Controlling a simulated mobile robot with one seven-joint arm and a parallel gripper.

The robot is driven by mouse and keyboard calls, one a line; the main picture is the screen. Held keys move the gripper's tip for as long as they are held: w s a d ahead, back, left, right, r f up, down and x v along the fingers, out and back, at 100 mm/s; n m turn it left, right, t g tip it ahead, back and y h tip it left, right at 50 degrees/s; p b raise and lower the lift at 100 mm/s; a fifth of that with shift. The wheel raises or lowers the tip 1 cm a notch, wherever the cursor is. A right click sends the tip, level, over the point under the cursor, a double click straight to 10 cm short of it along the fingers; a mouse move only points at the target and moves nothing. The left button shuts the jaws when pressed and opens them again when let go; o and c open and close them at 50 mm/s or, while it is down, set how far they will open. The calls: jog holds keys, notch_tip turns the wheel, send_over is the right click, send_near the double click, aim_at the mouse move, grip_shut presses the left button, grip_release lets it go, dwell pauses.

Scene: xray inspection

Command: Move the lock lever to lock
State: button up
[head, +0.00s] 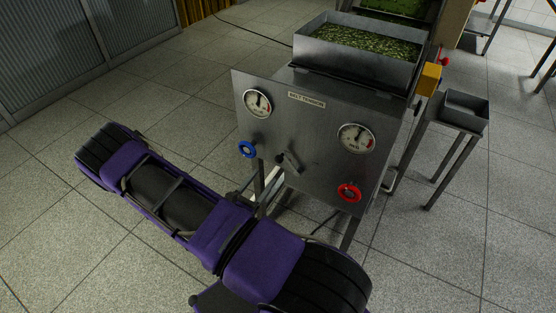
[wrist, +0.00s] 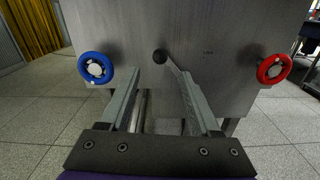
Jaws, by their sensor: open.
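The lock lever (head: 288,162) is a small dark lever on the front of the steel panel (head: 320,120), between the blue and red handwheels. In the wrist view, the lever (wrist: 161,56) shows as a dark round end with a grey bar slanting down to the right.
A blue handwheel (wrist: 96,67) is left of the lever and a red handwheel (wrist: 274,69) right. Two gauges (head: 257,103) (head: 356,138) are above. A tray of green material (head: 372,40) tops the machine.

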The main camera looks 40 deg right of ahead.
aim_at(277, 161)
jog(key=x, duration=1)
grip_shut()
dwell(1.2)
